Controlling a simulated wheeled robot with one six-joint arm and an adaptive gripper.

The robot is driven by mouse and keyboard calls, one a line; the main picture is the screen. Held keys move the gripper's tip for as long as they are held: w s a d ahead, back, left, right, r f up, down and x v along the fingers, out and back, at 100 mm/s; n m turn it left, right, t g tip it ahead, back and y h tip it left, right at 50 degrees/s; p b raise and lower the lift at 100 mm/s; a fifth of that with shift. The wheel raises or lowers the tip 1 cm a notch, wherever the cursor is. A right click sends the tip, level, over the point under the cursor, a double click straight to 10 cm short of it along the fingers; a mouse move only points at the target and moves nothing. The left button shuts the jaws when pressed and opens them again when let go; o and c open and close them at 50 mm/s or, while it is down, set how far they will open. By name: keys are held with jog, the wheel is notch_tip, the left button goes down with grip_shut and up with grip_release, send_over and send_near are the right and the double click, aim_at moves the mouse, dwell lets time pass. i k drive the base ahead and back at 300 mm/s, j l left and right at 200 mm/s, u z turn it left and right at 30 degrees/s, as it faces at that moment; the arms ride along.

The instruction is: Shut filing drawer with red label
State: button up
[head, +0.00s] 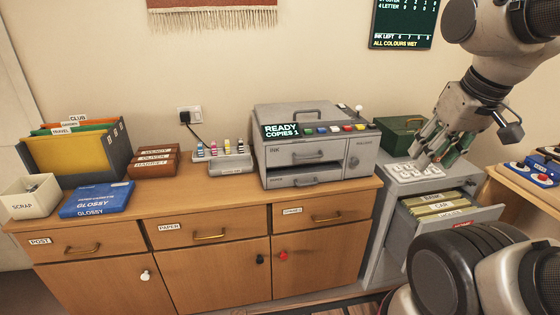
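The grey filing drawer (480,219) stands pulled out of the grey filing cabinet (378,240) at the right. Hanging files with white tabs, one reading CAR, show inside it. A red label (462,224) is on its front, partly hidden by my own dark body part in the foreground. My gripper (438,158) points down over the cabinet top, above and behind the open drawer, close to a pale keypad-like item (406,172). It appears to be apart from the drawer. Its fingertips overlap with greenish parts, so its opening is unclear.
A wooden sideboard (205,206) with shut drawers and doors stands left of the cabinet. A grey copier (315,150) is on its right end. A green box (400,127) sits behind my gripper. A wooden table (525,184) with a blue item is at far right.

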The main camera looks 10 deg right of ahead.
aim_at(414, 215)
jog(key=k+j+z, duration=0.1)
jog(key=z, duration=1.3)
